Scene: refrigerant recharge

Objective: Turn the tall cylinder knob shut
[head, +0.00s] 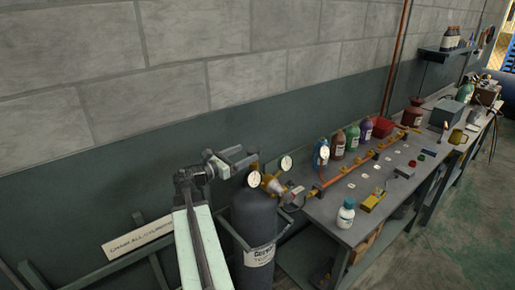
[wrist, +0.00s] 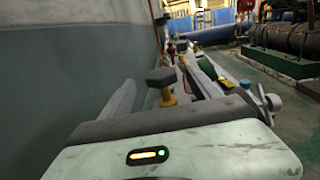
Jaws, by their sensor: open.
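The tall dark cylinder (head: 254,220) stands by the wall at the left end of the bench, with a white label and a brass valve with round gauges at its top. Its dark knob (wrist: 161,77) sits on a brass stem and appears between the fingers in the wrist view. My gripper (head: 240,160) is at the cylinder's top, by the valve; it also shows in the wrist view (wrist: 163,92). The jaws are open, with a gap visible on both sides of the knob. In the head view my gripper and the gauge partly hide the knob.
A rail with a sign (head: 138,238) is on the left wall. Open floor (head: 450,235) lies right.

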